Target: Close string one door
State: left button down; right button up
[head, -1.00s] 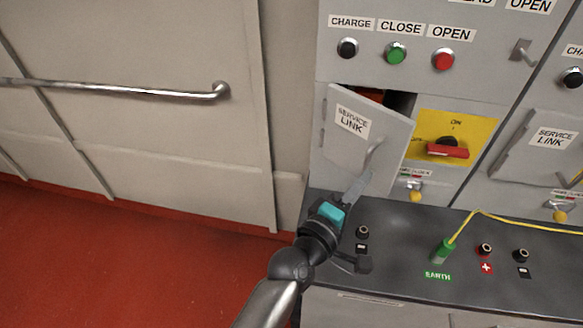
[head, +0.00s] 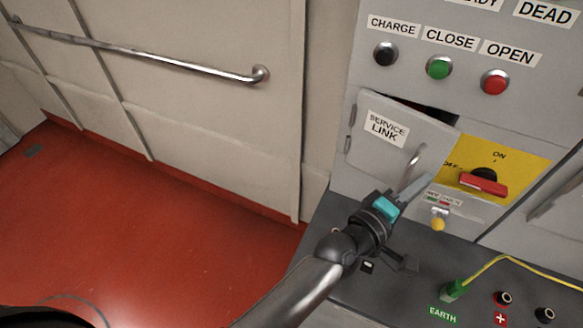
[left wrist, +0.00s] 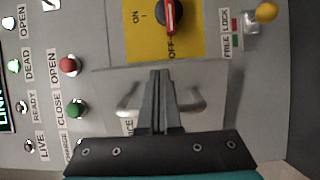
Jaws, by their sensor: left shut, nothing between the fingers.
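The string one door is the grey SERVICE LINK door (head: 362,150), hinged on its left side. It stands slightly ajar, with a dark gap along its top. A curved metal handle (head: 416,158) is near its right edge. My left gripper (head: 424,183) is shut and empty, in front of the door's lower right, close to the handle. In the left wrist view the shut fingers (left wrist: 160,74) lie over the door (left wrist: 218,88) and hide the middle of its handle. I cannot tell whether they touch it. My right gripper is not in view.
Right of the door is a yellow panel (head: 520,163) with a red rotary switch (head: 484,184). Below it is a yellow-tipped lock (head: 438,220). A dark ledge holds a green EARTH plug (head: 454,290) with a yellow cable. A wall handrail (head: 160,58) and open red floor (head: 150,230) lie left.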

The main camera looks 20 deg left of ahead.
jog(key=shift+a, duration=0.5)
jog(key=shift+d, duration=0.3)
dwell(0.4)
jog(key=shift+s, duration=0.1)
